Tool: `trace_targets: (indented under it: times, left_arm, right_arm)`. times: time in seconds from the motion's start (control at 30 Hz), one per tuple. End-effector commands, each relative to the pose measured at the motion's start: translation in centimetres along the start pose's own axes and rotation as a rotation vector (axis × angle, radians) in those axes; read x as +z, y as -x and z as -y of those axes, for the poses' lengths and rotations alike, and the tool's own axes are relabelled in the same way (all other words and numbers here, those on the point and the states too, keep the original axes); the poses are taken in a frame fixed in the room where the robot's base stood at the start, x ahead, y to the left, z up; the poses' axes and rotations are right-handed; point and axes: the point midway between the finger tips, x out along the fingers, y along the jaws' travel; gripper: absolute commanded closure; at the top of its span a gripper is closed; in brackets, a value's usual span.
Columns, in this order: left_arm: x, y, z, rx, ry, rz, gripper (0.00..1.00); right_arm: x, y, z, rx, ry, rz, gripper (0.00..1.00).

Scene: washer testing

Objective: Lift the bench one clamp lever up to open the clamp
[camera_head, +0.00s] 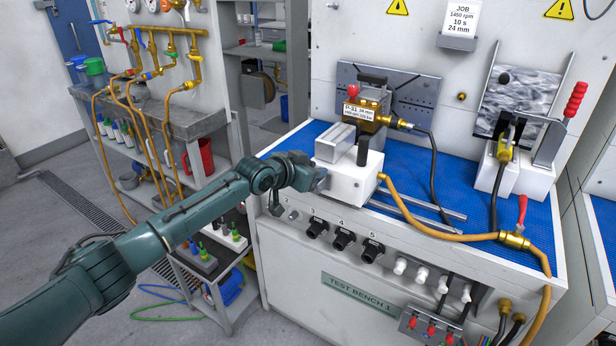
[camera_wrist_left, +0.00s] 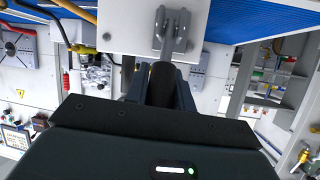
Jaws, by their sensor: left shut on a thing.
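My left gripper (camera_head: 318,181) is at the front left side of a white block (camera_head: 350,188) on the bench labelled TEST BENCH 1. In the left wrist view the gripper (camera_wrist_left: 160,95) is shut on the black grip of the clamp lever (camera_wrist_left: 161,84). The lever's grey metal part (camera_wrist_left: 172,35) runs from the grip to the white block (camera_wrist_left: 135,28). In the head view the gripper and the block's edge hide most of this lever. A separate dark upright piece (camera_head: 363,150) stands at the block's top. My right gripper is not in view.
A brass valve (camera_head: 370,112) with a red knob stands behind the block. A yellow hose (camera_head: 425,226) runs from the block to the right across the blue mat (camera_head: 470,190). Numbered black sockets (camera_head: 343,240) line the bench front.

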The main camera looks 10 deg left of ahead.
Motion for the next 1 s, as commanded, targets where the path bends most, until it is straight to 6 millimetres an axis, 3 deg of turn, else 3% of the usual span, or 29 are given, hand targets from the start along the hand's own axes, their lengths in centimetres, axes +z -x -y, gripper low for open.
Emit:
trace_targets:
  times: [0.03,0.4,1.0]
  left_arm:
    - [-0.8,-0.2,0.1,0.006,0.007,0.043,1.00]
    - [-1.1,-1.9,0.3,0.048,0.045,0.307,1.00]
    - [-1.1,-2.7,0.5,0.064,0.059,0.431,1.00]
  right_arm:
    - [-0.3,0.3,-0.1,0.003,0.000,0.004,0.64]
    - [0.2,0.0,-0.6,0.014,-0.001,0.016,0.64]
    - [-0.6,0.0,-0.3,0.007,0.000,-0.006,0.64]
